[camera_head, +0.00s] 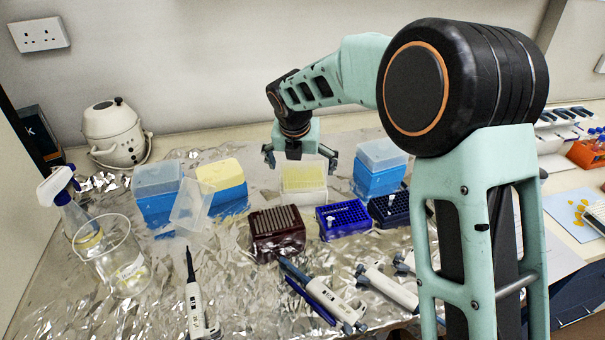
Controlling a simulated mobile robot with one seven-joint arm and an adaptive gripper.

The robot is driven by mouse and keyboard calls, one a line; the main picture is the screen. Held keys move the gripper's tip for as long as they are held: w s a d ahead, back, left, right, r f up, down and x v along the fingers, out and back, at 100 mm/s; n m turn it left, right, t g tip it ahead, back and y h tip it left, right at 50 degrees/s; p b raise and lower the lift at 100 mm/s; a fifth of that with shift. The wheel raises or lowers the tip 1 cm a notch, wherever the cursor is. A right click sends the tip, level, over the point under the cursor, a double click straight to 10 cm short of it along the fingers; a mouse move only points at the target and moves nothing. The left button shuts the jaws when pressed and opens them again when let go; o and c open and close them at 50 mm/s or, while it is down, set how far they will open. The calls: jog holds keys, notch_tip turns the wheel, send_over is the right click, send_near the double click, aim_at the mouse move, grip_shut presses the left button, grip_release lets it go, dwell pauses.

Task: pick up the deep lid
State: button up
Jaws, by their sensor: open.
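A loose, clear, translucent lid (190,208) leans tilted on the foil between a blue box at left and a yellow-topped blue box; it looks like the deep lid. My gripper (299,163) is open and empty, pointing down to the right of this lid, with its fingers spread wide. It is over or just behind a pale yellow-topped clear box (304,185); the exact height cannot be told. The lid is apart from my gripper.
Blue boxes with translucent tops stand at left (157,207) and right (378,182). The yellow-topped box (229,197), a maroon rack (277,245) and a blue rack (343,230) are close by. A glass beaker (112,268) and several pipettes (195,308) occupy the front.

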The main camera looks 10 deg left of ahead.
jog(key=shift+c, duration=0.3)
jog(key=c, duration=0.8)
jog(key=shift+r, duration=0.1)
